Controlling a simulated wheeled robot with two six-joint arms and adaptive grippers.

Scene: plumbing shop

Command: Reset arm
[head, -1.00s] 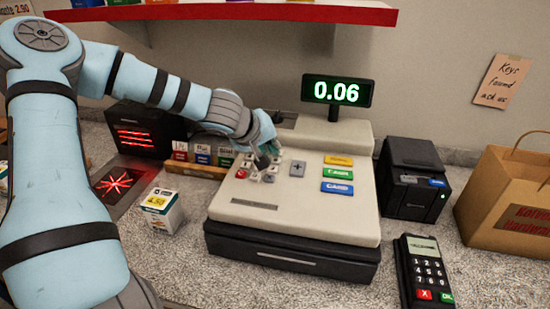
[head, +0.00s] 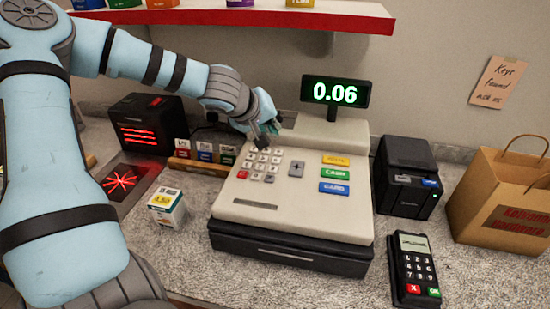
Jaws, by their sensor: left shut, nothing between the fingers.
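My left arm comes in from the left and reaches over the counter. My left gripper (head: 265,137) is shut and empty, just above the back edge of the keypad on the cash register (head: 305,212). The number keys (head: 262,165) below it now show clearly. The register's display (head: 336,91) reads 0.06 in green. My right gripper is not in the head view.
A small box (head: 166,207) stands left of the register. A black scanner (head: 148,126) and a red-lit scan plate (head: 122,183) lie behind it. A card terminal (head: 414,268), a black printer (head: 407,178) and a paper bag (head: 500,205) stand to the right.

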